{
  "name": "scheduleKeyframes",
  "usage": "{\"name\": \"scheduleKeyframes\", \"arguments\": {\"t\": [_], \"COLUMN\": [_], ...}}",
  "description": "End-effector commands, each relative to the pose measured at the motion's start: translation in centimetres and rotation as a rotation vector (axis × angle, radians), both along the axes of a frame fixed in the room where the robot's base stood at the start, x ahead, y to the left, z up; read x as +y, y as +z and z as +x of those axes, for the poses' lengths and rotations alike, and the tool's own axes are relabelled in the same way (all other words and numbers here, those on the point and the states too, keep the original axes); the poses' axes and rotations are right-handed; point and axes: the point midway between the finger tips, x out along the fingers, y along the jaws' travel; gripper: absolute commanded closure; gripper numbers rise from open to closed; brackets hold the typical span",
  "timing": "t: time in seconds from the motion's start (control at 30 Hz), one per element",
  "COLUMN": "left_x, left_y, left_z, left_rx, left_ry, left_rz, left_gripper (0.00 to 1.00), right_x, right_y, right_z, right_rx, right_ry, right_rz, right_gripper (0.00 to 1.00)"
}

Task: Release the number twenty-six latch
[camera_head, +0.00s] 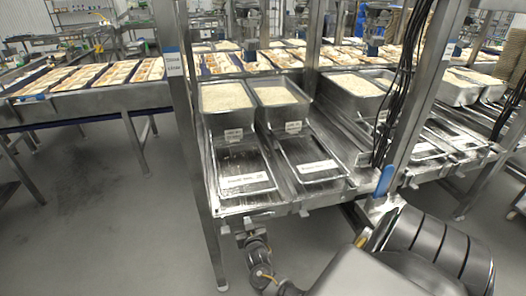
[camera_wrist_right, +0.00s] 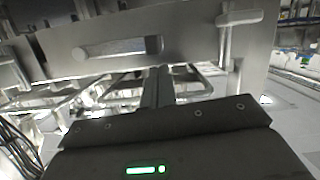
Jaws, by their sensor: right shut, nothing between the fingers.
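My right gripper (camera_head: 246,236) is at the end of the arm across the bottom of the head view, just below the front edge of the steel tray frame. In the right wrist view its fingers (camera_wrist_right: 158,85) are together and empty, pointing at a metal front plate with a slot. A T-shaped metal handle (camera_wrist_right: 240,18) stands at the upper right of that view, apart from the fingers. Small pale tabs, one of them a left tab (camera_head: 225,229), hang under the frame's front edge. I cannot read a number twenty-six on any of them. My left gripper is not in view.
Two rice-filled steel pans (camera_head: 226,96) (camera_head: 275,95) stand behind labelled empty bays. A steel post (camera_head: 190,130) rises at the left, and black cables (camera_head: 405,75) hang beside another post at the right. The floor at the left (camera_head: 100,220) is clear.

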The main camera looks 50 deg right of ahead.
Motion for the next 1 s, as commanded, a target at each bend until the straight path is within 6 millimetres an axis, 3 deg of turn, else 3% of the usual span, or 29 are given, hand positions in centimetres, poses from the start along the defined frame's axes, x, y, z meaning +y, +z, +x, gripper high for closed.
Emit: {"name": "scheduleKeyframes", "arguments": {"t": [0.3,0.5,1.0], "left_x": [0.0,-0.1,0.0], "left_y": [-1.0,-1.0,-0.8], "left_z": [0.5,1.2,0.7], "left_rx": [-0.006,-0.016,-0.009], "left_ry": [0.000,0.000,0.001], "left_rz": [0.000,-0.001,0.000], "left_gripper": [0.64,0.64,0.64], "right_x": [-0.6,-0.4,-0.2], "right_y": [-1.6,-1.8,-1.7], "right_z": [-0.6,-0.4,-0.4], "right_rx": [0.014,0.015,0.017], "right_ry": [-0.019,-0.015,-0.013], "right_rz": [-0.022,-0.020,-0.018], "right_gripper": [1.00,1.00,1.00]}}
